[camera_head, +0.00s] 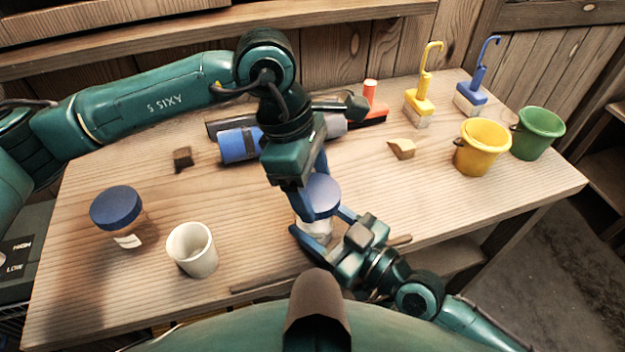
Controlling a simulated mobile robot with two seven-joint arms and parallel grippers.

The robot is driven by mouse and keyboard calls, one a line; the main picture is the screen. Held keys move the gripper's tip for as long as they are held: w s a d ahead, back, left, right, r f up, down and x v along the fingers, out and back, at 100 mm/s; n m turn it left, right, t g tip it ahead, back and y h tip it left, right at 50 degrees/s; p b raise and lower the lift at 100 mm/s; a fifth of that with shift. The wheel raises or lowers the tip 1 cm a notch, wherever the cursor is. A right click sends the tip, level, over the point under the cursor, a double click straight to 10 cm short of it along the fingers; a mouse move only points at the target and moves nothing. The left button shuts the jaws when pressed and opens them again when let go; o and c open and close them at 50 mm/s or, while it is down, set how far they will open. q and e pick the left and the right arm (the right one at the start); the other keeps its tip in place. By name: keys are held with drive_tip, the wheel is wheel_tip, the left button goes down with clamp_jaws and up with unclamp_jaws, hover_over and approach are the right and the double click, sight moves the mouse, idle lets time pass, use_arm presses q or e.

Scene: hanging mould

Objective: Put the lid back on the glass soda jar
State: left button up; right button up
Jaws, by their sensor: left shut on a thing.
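A pale lavender lid (323,188) is held in my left gripper (319,187), which is shut on it and points down near the middle of the table's front half. The glass soda jar (316,227) stands directly below, mostly hidden by the lid and the fingers. I cannot tell whether the lid touches the jar's rim. My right gripper (327,228) comes in from the lower right, with its blue fingers on either side of the jar. Whether they press on the glass is hidden.
A blue-lidded jar (117,211) and a white cup (192,249) stand at left. A blue cylinder (239,145) lies behind my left gripper. Yellow (481,147) and green (537,133) buckets, two hooked brushes (424,98) and a wedge (401,148) are at right. The right front table is clear.

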use_arm(q)
drive_tip(key=shift+f, duration=0.5)
drive_tip(key=shift+f, duration=0.1)
use_arm(e)
clamp_jaws()
use_arm(q)
drive_tip(key=m+g, duration=0.1)
drive_tip(key=m, duration=0.3)
drive_tip(key=shift+w, duration=0.1)
drive_tip(key=m+g+y, duration=0.1)
drive_tip(key=m, duration=0.3)
drive_tip(key=shift+d, duration=0.15)
drive_tip(key=m+y, duration=0.1)
drive_tip(key=m, duration=0.2)
drive_tip(key=m+y, duration=0.1)
drive_tip(key=m, duration=0.2)
drive_tip(key=shift+d+m, duration=0.15)
drive_tip(key=shift+m, duration=0.25)
drive_tip(key=m+y, duration=0.1)
drive_tip(key=m, duration=0.5)
drive_tip(key=shift+d+m+y, duration=0.1)
drive_tip(key=shift+m+y, duration=0.3)
drive_tip(key=m+t+y, duration=0.1)
drive_tip(key=m, duration=0.3)
drive_tip(key=shift+m, duration=0.4)
drive_tip(key=m+t, duration=0.1)
drive_tip(key=m, duration=0.3)
